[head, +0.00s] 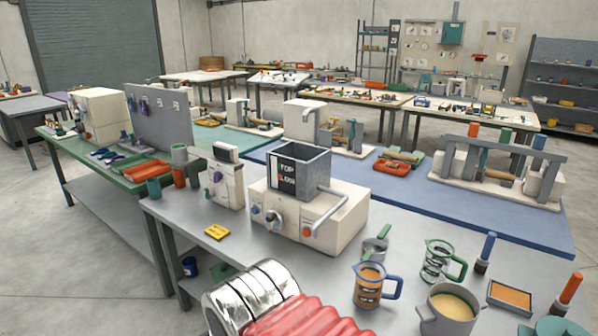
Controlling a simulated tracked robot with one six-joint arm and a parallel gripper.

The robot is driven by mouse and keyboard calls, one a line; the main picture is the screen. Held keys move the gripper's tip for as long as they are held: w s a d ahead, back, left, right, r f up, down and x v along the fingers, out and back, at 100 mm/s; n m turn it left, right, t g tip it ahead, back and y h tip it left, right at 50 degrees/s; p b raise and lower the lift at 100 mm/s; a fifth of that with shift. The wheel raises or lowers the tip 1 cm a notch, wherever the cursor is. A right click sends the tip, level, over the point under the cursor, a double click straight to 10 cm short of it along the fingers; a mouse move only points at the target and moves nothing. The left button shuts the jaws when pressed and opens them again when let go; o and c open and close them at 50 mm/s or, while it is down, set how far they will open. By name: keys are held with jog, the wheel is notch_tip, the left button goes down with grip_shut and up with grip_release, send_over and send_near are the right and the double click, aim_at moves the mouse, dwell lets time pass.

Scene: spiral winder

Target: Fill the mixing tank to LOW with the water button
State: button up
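The mixing tank (312,174) is a grey, square, open-topped box on a cream machine base (330,225). Its front has a dark gauge panel (284,168) with white lettering that reads TOP and seemingly LOW, and a small red mark. The liquid level inside cannot be made out. On the base's front are a small blue button (256,210), a larger grey knob (273,220) and an orange-red button (307,232). I cannot read which is for water. A grey pipe runs along the right side. My gripper is not in view.
A silver-banded, red ribbed part (262,298) fills the bottom centre, in front of the grey table (190,212).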

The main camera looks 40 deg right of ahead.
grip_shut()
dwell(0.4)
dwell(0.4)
